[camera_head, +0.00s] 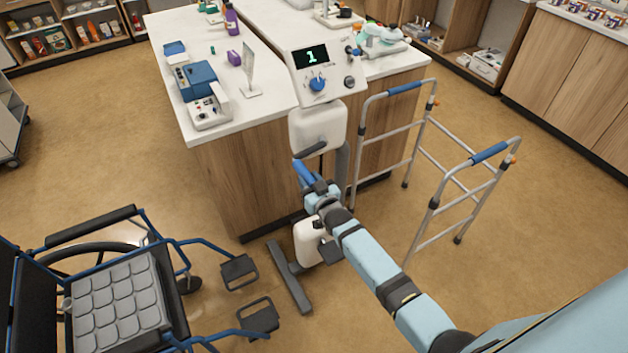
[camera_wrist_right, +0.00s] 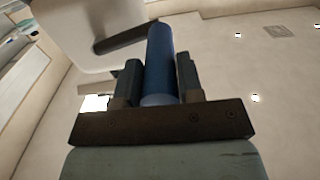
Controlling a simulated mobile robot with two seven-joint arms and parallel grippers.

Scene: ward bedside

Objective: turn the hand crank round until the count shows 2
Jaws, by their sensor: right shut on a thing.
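The hand crank unit is a white housing (camera_head: 317,128) on a stand beside the wooden counter. Its dark crank arm (camera_head: 311,150) points down to the left and ends in a blue handle (camera_head: 303,172). The count display (camera_head: 311,57) on the panel above shows 1. My right gripper (camera_head: 312,186) is shut on the blue handle. In the right wrist view the handle (camera_wrist_right: 161,62) stands between the two fingers (camera_wrist_right: 160,82), with the dark crank arm (camera_wrist_right: 124,38) behind it. My left gripper is not in view.
A walker (camera_head: 420,150) stands right of the crank stand, close to my right arm. A wheelchair (camera_head: 120,285) stands at the lower left. The counter (camera_head: 215,150) is just behind the crank. The stand's foot (camera_head: 288,277) rests on open floor.

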